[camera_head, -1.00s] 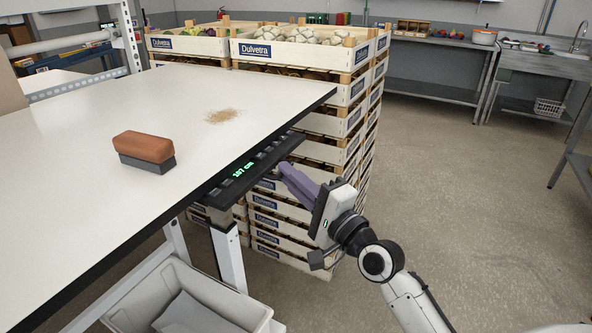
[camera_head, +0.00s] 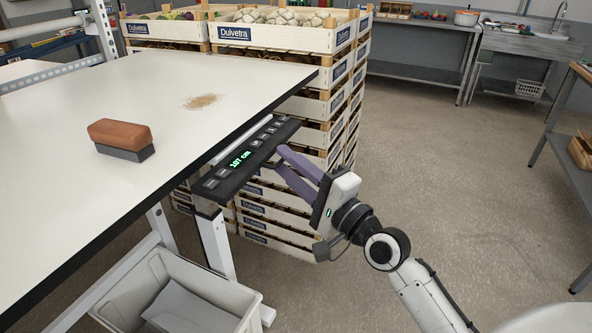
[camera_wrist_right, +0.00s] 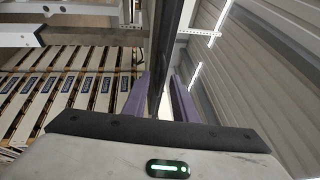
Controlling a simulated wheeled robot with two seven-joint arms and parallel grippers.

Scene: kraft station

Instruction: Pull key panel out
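The key panel (camera_head: 218,181) is a flat black strip with several keys and a green "107 cm" readout. It sticks out from under the front edge of the white table (camera_head: 150,82). My right gripper (camera_head: 278,158) has purple fingers at the panel's outer edge, one above and one below. In the right wrist view the fingers (camera_wrist_right: 159,82) stand on either side of a dark edge-on bar and appear to close on it. Their exact contact is hard to see. My left gripper is not in view.
A brown and grey brush (camera_head: 122,139) and a patch of crumbs (camera_head: 203,102) lie on the table. Stacked wooden crates (camera_head: 285,38) stand behind the panel. A grey bin (camera_head: 180,290) is below the table. The floor (camera_head: 440,160) to the right is open.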

